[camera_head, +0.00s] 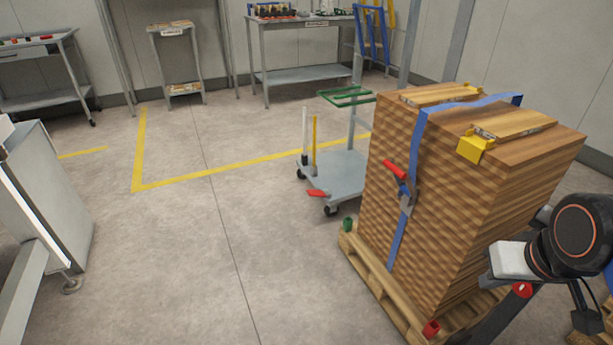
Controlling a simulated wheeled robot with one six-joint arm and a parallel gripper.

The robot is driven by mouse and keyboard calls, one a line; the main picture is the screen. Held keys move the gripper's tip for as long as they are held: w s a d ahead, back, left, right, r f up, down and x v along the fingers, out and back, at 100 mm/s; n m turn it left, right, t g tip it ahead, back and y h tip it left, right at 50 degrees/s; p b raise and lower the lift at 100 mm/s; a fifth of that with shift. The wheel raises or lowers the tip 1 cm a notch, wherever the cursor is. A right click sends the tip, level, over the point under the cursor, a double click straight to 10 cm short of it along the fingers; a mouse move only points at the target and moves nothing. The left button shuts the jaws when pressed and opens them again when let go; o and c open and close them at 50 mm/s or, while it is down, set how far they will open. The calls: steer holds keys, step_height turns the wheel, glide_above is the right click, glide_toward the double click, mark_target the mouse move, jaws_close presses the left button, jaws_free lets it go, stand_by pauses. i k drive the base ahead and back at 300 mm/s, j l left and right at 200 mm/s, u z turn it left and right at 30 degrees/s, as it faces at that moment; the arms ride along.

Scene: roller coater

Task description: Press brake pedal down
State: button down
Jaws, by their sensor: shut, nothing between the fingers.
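A small red pedal (316,193) sticks out low at the front edge of a grey wheeled cart (350,178) in the middle of the view. It is the only pedal-like part I see, close above the floor. My gripper (492,270) is at the lower right, a pale block at the end of my black wrist. It is shut and empty, pointing left in front of the wooden stack. It is well to the right of the pedal and apart from it.
A tall strapped stack of wooden boards (480,170) on a pallet (385,290) stands between my arm and the cart. The cart has a green handle (345,96) and upright posts. Open floor lies left of the pedal. A grey cabinet (45,190) stands at the left.

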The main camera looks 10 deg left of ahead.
mark_target(312, 193)
steer(key=i+j, duration=0.6)
steer(key=i+j+z, duration=0.1)
steer(key=i+j, duration=0.5)
steer(key=j, duration=0.2)
steer(key=i+j, duration=0.6)
steer(key=j, duration=0.15)
